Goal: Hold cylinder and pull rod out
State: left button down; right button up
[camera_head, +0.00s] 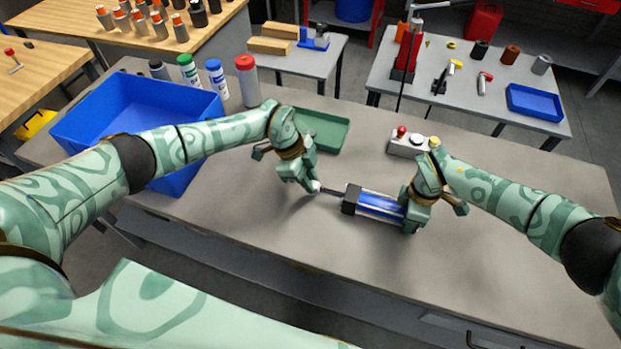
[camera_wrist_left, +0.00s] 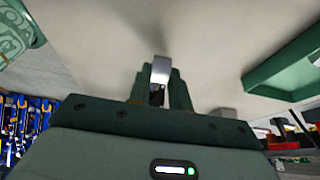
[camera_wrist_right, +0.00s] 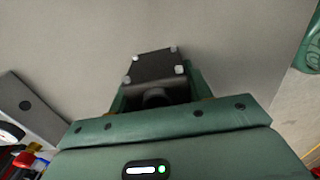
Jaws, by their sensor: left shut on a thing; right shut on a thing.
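The cylinder (camera_head: 380,205) has a blue barrel and black end blocks and lies on the grey workbench. My right gripper (camera_head: 412,222) is shut on its right end; that black end block (camera_wrist_right: 155,65) shows between the fingers in the right wrist view. The rod (camera_head: 331,190) sticks out of the cylinder's left end block. My left gripper (camera_head: 310,187) is shut on the rod's tip. In the left wrist view the silver rod end (camera_wrist_left: 160,70) stands between the fingers of the left gripper (camera_wrist_left: 160,85).
A green tray (camera_head: 335,145) lies behind my left gripper. A large blue bin (camera_head: 90,112) stands at the left, with several bottles (camera_head: 247,80) behind it. A grey button box (camera_head: 405,148) sits behind the cylinder. The bench's front middle is clear.

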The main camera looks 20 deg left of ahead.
pick_arm(q)
jog(key=shift+w+a, duration=0.1)
jog(key=shift+a, duration=0.25)
pick_arm(e)
jog(key=shift+d, duration=0.15)
pick_arm(q)
jog(key=shift+a, duration=0.4)
jog(key=c, duration=1.2)
grip_release()
jog(key=v, duration=1.2)
